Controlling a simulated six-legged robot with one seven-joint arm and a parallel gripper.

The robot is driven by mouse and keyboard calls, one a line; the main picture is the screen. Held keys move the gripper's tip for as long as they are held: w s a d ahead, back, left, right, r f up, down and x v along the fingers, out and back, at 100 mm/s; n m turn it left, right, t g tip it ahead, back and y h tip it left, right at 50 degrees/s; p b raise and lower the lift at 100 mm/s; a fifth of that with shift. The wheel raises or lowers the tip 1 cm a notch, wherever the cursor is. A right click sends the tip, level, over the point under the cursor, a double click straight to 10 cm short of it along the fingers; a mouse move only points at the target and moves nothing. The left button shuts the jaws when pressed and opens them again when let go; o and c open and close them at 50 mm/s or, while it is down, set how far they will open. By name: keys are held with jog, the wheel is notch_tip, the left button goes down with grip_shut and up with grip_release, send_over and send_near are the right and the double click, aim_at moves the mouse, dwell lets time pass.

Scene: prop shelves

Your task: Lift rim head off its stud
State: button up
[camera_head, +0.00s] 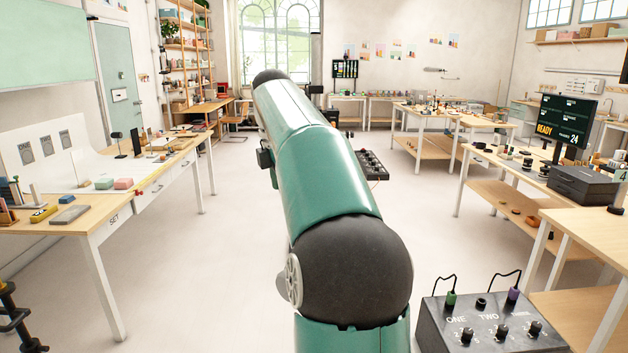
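I cannot pick out the rim head or its stud in this view. Several small dark items stand on the right-hand bench (487,152), too small to identify. My green arm stretches from the bottom centre up and away through the middle of the view. My gripper does not show; the arm's own links hide its far end, so its fingers cannot be seen.
A left table (92,212) marked SET carries blocks and small props. A black box with knobs (470,345) marked ONE and TWO is close at bottom right. A screen (562,118) reads READY 24. A dark knobbed box (372,166) lies beyond my arm. Pale floor between the tables is clear.

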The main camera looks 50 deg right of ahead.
jog(key=s+d, duration=0.2)
jog(key=d, duration=0.2)
jog(key=s+d+n+y, duration=0.1)
jog(key=s+d, duration=0.2)
jog(key=d, duration=0.1)
jog(key=s+d+n, duration=0.1)
jog(key=s+d, duration=0.1)
jog(key=d, duration=0.3)
jog(key=shift+s+f, duration=0.15)
jog(key=shift+d+f, duration=0.15)
jog(key=shift+d, duration=0.05)
jog(key=shift+s+f, duration=0.2)
jog(key=shift+f, duration=0.4)
jog(key=f, duration=1.2)
jog(key=shift+w+f, duration=0.15)
jog(key=shift+w, duration=0.05)
jog(key=c, duration=1.7)
jog(key=o, duration=1.3)
jog(key=shift+c, duration=0.2)
jog(key=c, duration=0.4)
